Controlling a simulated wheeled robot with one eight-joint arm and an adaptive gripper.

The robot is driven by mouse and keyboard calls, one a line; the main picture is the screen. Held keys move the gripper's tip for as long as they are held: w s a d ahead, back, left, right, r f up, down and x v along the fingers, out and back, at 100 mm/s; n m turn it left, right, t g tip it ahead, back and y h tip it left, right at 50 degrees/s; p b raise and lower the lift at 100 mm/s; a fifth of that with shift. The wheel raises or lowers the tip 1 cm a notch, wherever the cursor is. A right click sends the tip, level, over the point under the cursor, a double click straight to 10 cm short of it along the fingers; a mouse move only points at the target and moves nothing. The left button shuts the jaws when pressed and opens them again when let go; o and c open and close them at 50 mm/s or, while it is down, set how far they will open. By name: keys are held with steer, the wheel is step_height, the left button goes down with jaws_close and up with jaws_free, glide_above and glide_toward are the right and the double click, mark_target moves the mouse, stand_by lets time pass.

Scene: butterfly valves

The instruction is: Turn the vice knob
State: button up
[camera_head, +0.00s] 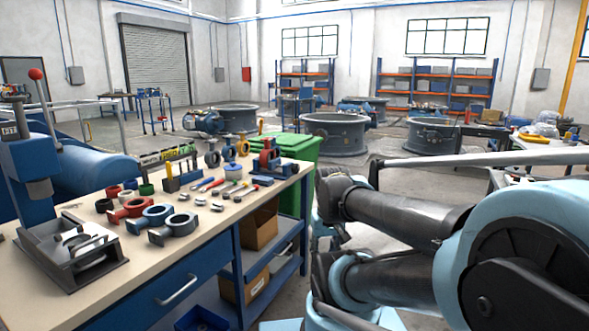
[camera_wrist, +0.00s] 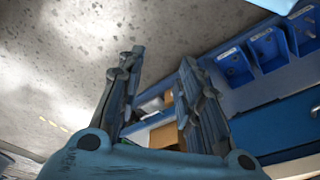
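A dark grey vice (camera_head: 72,258) sits at the near left of the workbench, at the foot of a blue drill press (camera_head: 27,165). Its knob is too small to make out clearly. A blue and red clamp-like fixture (camera_head: 271,163) stands at the bench's far right end; I cannot tell if it is also a vice. My gripper (camera_wrist: 162,65) shows in the wrist view with its two fingers well apart and nothing between them. It is away from the vice, which does not show in the wrist view. I cannot make out my gripper in the head view.
The workbench (camera_head: 215,232) carries several valve bodies, rings and tools. Blue bins (camera_wrist: 268,45) and the bench side show in the wrist view. A green bin (camera_head: 300,150) stands behind the bench. Open floor (camera_head: 400,183) lies beyond my arm.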

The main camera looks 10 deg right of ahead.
steer(key=shift+w+d, duration=0.1)
steer(key=shift+w, duration=0.4)
steer(key=o, duration=0.4)
steer(key=shift+o, duration=1.4)
steer(key=shift+a+r, duration=0.35)
steer(key=shift+r, duration=0.3)
steer(key=w+a+r+n+t+y, duration=0.15)
steer(key=w+r+y, duration=0.25)
steer(key=w, duration=0.9)
steer(key=w+a+r+n+y, duration=0.2)
steer(key=w+r+y, duration=0.25)
steer(key=w, duration=0.75)
steer(key=n+t+y, duration=0.5)
steer(key=t+y, duration=0.1)
steer(key=t, duration=0.1)
glide_toward(298, 169)
steer(key=x, duration=1)
steer(key=shift+w+a, duration=0.15)
steer(key=shift+w, duration=0.15)
